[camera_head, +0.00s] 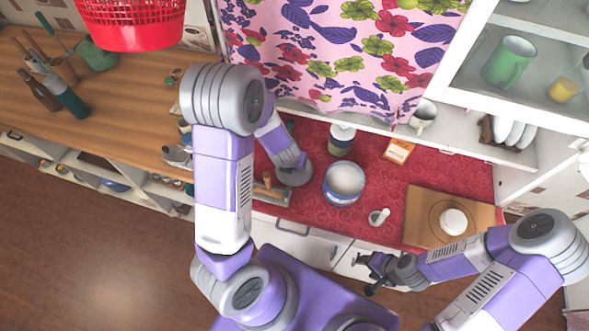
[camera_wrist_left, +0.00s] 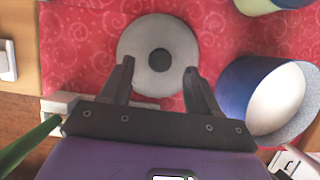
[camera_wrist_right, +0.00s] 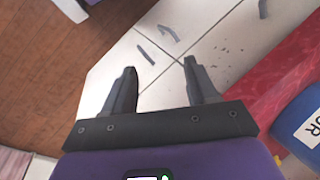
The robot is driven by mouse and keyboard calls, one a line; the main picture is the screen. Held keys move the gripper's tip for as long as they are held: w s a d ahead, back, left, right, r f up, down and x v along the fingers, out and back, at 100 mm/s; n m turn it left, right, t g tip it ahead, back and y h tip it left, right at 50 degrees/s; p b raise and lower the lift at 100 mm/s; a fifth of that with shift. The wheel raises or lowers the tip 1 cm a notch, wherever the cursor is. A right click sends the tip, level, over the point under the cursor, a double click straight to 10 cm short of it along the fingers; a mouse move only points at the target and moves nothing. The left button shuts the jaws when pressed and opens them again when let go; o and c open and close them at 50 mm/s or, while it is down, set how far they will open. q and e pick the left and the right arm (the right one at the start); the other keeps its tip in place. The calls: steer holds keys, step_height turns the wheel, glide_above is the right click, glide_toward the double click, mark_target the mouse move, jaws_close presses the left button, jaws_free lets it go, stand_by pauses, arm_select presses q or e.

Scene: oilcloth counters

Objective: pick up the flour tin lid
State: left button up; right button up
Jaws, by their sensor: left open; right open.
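The flour tin lid (camera_wrist_left: 135,52) is a flat grey disc with a dark knob, lying on the red cloth. In the head view its edge (camera_head: 297,181) shows beneath my left wrist, which hides its knob. My left gripper (camera_wrist_left: 158,68) is open, with its fingertips at either side of the lid's near part in the left wrist view, nothing held. The blue flour tin (camera_head: 345,185) stands open to the right of the lid, white inside. It also shows in the left wrist view (camera_wrist_left: 238,85). My right gripper (camera_head: 368,272) is open and empty, near the counter's front edge.
A smaller tin (camera_head: 341,140) stands behind the flour tin. A white mortar and pestle (camera_head: 378,217) is at the front, and a wooden board (camera_head: 422,215) with a round white item lies right. An orange-and-white packet (camera_head: 399,150) lies at the back. Red cloth is clear between them.

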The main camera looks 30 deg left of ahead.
arm_select(q)
steer(key=x, duration=0.3)
steer(key=shift+w+f+b, duration=0.1)
steer(key=shift+b, duration=0.25)
steer(key=shift+c, duration=0.3)
jaws_close()
